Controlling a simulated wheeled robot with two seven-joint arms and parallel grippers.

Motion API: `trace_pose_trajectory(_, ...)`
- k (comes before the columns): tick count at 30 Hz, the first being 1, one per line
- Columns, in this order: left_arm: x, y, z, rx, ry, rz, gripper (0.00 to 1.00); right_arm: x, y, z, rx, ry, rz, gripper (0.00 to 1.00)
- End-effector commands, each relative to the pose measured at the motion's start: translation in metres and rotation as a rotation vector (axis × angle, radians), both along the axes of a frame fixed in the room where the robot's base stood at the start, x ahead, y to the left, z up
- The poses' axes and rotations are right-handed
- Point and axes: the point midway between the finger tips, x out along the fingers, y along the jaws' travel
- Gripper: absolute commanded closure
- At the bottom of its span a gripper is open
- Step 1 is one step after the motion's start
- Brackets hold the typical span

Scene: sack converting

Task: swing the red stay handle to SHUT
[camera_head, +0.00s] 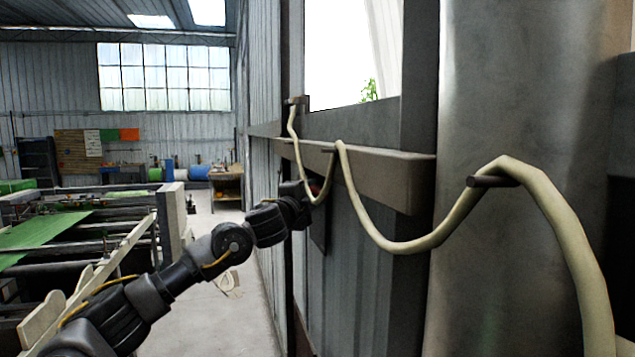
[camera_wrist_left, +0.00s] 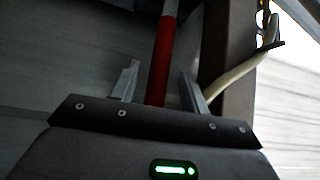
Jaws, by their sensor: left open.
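The red stay handle (camera_wrist_left: 162,50) shows in the left wrist view as a red bar with a grey stretch at its far end. It runs between the two fingers of my left gripper (camera_wrist_left: 158,72), which is open, with a gap on each side of the bar. The bar's near end is hidden behind the gripper body. In the head view my left gripper (camera_head: 300,190) is at the wall below the ledge, small and partly hidden. No SHUT marking can be read. My right gripper is not in view.
A pale rope (camera_head: 380,240) hangs in loops from pegs along the ledge (camera_head: 385,172), close to my left gripper. A wide grey column (camera_head: 520,100) stands at the right. A machine with green sheet (camera_head: 45,232) stands at the left. The floor (camera_head: 215,310) between is mostly clear.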

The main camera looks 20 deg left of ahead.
Motion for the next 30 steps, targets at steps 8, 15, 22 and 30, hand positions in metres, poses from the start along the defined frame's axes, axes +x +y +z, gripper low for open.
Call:
trace_pose_trajectory(8, 0.031, -0.006, 0.006, 0.000, 0.000, 0.001, 0.55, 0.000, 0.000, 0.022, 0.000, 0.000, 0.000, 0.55)
trace_pose_trajectory(15, 0.037, -0.007, 0.005, 0.001, -0.001, 0.000, 0.55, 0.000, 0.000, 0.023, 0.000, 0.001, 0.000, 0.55)
trace_pose_trajectory(22, 0.037, -0.007, 0.005, 0.001, -0.001, 0.000, 0.64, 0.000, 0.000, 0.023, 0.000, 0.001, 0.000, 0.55)
trace_pose_trajectory(30, 0.036, -0.006, 0.005, 0.001, -0.001, 0.000, 0.99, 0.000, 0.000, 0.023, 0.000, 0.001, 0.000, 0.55)
